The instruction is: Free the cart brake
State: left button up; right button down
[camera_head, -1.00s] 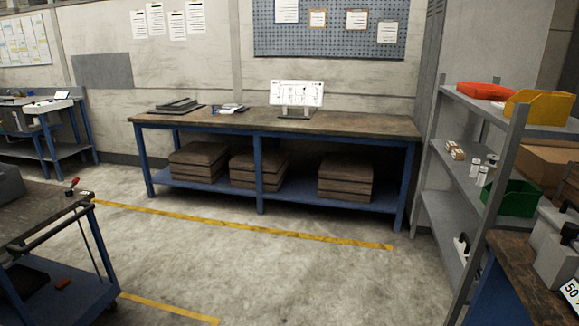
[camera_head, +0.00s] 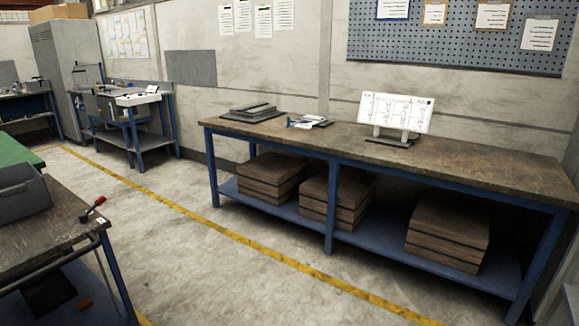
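A cart (camera_head: 62,246) with a dark worn top and blue legs stands at the lower left, cut off by the picture edge. A lever with a red knob (camera_head: 98,202) sticks up from its right end, beside a small white label (camera_head: 101,219); it looks like the brake lever, tilted up to the right. A dark handle bar runs along the cart's near right side. Neither of my grippers is in view.
A long workbench (camera_head: 460,165) with blue legs stands along the wall, with stacked brown blocks (camera_head: 447,236) on its lower shelf. A grey bin (camera_head: 22,192) sits on the cart. The concrete floor (camera_head: 215,275) between cart and bench is clear, crossed by a yellow line.

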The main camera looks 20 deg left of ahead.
aim_at(83, 217)
jog(key=i+j+u, duration=0.2)
jog(key=u, duration=0.25)
jog(key=i+u, duration=0.7)
jog(key=u, duration=0.2)
jog(key=i+l+u, duration=0.1)
jog(key=i+u, duration=0.2)
jog(key=u, duration=0.15)
jog(key=i+u, duration=0.3)
jog(key=i, duration=1.15)
jog(key=i+u, duration=0.2)
jog(key=k+l, duration=0.05)
jog(key=k, duration=0.05)
